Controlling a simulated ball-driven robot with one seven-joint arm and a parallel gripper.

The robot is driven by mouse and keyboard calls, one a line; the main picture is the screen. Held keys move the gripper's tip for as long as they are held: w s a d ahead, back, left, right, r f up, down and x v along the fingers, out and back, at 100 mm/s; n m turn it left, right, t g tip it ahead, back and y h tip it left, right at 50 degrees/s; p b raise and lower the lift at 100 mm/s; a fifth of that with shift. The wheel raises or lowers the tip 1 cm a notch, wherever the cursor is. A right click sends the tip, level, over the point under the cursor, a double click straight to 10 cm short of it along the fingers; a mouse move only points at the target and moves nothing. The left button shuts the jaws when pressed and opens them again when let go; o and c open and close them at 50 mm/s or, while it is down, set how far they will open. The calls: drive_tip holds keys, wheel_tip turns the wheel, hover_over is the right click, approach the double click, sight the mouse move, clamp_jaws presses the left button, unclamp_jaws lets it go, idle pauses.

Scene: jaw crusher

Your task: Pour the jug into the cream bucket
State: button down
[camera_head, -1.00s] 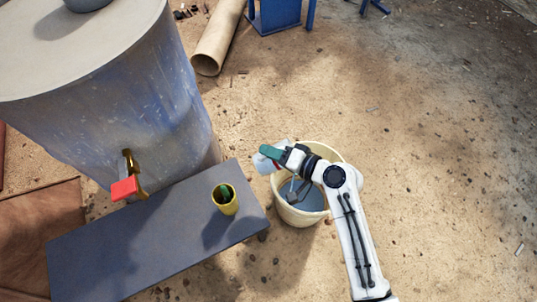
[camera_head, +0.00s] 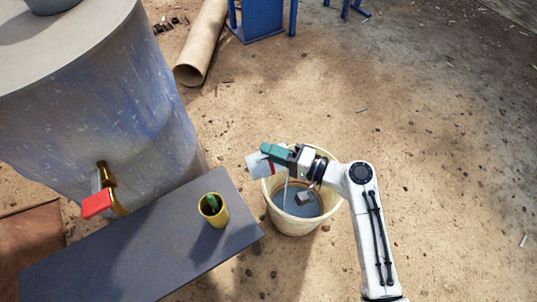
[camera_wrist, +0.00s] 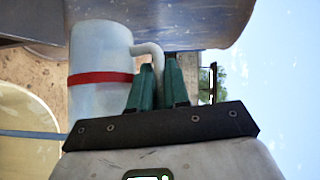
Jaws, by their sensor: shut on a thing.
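The white jug (camera_head: 258,166) with a red band lies tipped on its side above the left rim of the cream bucket (camera_head: 290,226). My gripper (camera_head: 270,151) is shut on the jug's handle; the green fingers pinch it in the wrist view (camera_wrist: 158,85). The jug body (camera_wrist: 100,52) and red band show there, with the handle to the right. A thin pale stream (camera_head: 286,190) runs from the jug down into the bucket; it also shows in the wrist view (camera_wrist: 30,134). The bucket holds bluish-grey liquid (camera_head: 290,203). The jug's inside is hidden.
A dark bench (camera_head: 140,245) stands left of the bucket with a yellow cup (camera_head: 213,212) holding something green. Behind it is a big blue tank (camera_head: 110,120) with a brass tap and red handle (camera_head: 97,204).

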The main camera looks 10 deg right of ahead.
drive_tip(key=shift+d+f+m+t+y+b, duration=0.35)
drive_tip(key=shift+d+f+b, duration=0.2)
drive_tip(key=shift+b, duration=0.45)
drive_tip(key=shift+d+m+b, duration=0.25)
drive_tip(key=shift+d+b, duration=0.05)
drive_tip(key=shift+b, duration=0.15)
idle(1.2)
